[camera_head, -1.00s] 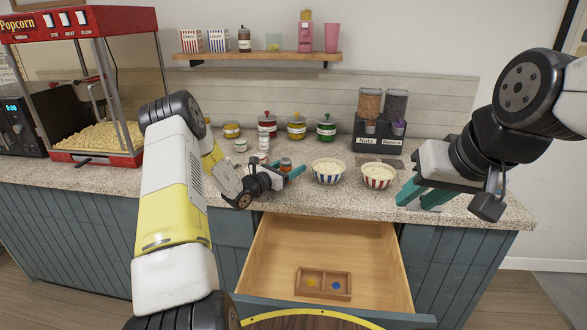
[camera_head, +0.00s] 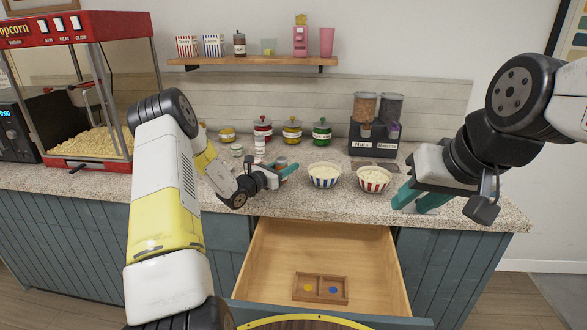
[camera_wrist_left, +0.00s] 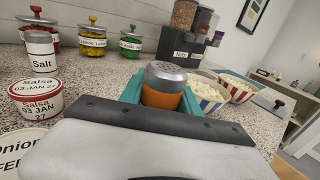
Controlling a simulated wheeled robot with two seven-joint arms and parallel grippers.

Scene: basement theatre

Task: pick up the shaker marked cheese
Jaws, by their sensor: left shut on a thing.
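An orange shaker with a grey perforated top (camera_wrist_left: 165,84) stands upright between the teal fingers of my left gripper (camera_wrist_left: 160,98) in the left wrist view. In the head view, my left gripper (camera_head: 281,172) is shut on this shaker (camera_head: 281,162) at the counter, left of the bowls. Its label is hidden, so I cannot read "cheese" on it. Whether it touches the counter is unclear. A white salt shaker (camera_wrist_left: 41,55) stands to its left. My right gripper (camera_head: 418,198) is open and empty near the counter's front right.
Two popcorn bowls, one blue-striped (camera_head: 324,180) and one red-striped (camera_head: 373,184), stand right of the left gripper. A salsa tub (camera_wrist_left: 36,98) is close by. Lidded jars (camera_head: 292,130) and a dispenser (camera_head: 375,135) stand behind. An open drawer (camera_head: 270,265) juts out below.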

